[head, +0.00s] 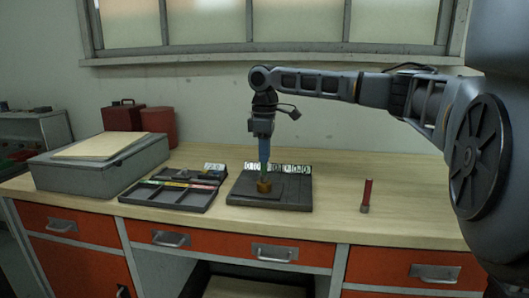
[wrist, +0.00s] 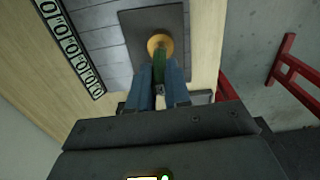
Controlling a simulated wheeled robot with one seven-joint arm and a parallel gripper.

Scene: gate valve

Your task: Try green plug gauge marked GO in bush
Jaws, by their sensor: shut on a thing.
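The brass bush (head: 264,186) stands on a dark plate on the bench in the head view. It also shows in the wrist view (wrist: 154,42) as a gold ring. My gripper (head: 264,165) is above the bush, pointing down. In the wrist view its blue fingers (wrist: 159,80) are shut on the green plug gauge (wrist: 160,66). The gauge's far end is at the bush opening. I cannot tell how deep it is in the bush. The GO mark is not readable.
A red-handled gauge (head: 367,195) stands upright on the bench to the right. A dark divided tray (head: 188,199) with tools lies left of the plate (head: 240,194). A grey box (head: 95,171) is further left. A row of number tags (head: 300,170) stands behind the plate. The right bench is mostly clear.

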